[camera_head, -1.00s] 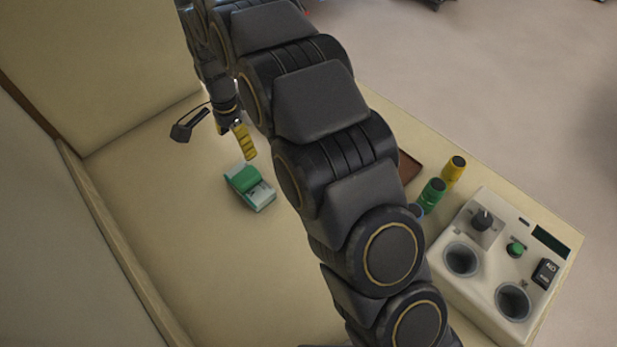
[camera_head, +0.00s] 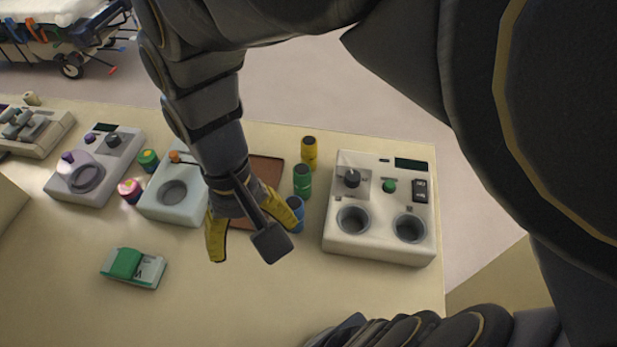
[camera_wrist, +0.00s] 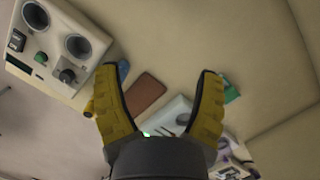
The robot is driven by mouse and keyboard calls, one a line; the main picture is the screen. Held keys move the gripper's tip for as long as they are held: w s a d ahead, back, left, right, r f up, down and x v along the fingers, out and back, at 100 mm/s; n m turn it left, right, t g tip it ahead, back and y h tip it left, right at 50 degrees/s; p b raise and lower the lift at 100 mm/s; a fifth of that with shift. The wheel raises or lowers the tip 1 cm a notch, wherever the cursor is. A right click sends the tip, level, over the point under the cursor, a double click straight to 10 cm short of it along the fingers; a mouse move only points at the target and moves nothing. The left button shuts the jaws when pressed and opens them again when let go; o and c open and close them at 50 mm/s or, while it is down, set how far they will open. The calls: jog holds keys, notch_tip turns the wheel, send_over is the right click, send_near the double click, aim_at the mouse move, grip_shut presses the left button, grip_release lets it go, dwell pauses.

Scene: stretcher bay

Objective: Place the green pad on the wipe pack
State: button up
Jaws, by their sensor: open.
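The green pad (camera_head: 126,262) lies on the left part of the wipe pack (camera_head: 149,271), a flat pale block with green edging, on the bench at lower left. Part of the pack's pale top shows to the right of the pad. My gripper (camera_head: 256,238) is open and empty, with yellow fingers spread, to the right of the pack and apart from it. In the wrist view the gripper (camera_wrist: 158,74) is also open with nothing between its fingers. A green patch, apparently the pad (camera_wrist: 231,91), shows there beside the right finger; the pack is mostly hidden.
A brown tray (camera_head: 268,171) lies behind my gripper. Yellow (camera_head: 309,152), green (camera_head: 302,180) and blue (camera_head: 295,214) cylinders stand right of it. A white device with two wells (camera_head: 380,245) stands further right. Pale devices (camera_head: 163,212) stand left. The front bench is clear.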

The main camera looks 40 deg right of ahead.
jog(key=s+d+n, duration=0.1)
jog(key=s+d, duration=0.1)
jog(key=s, duration=0.4)
jog(key=shift+s+d+r+n+t, duration=0.3)
jog(key=shift+s+d+r, duration=0.1)
dwell(0.7)
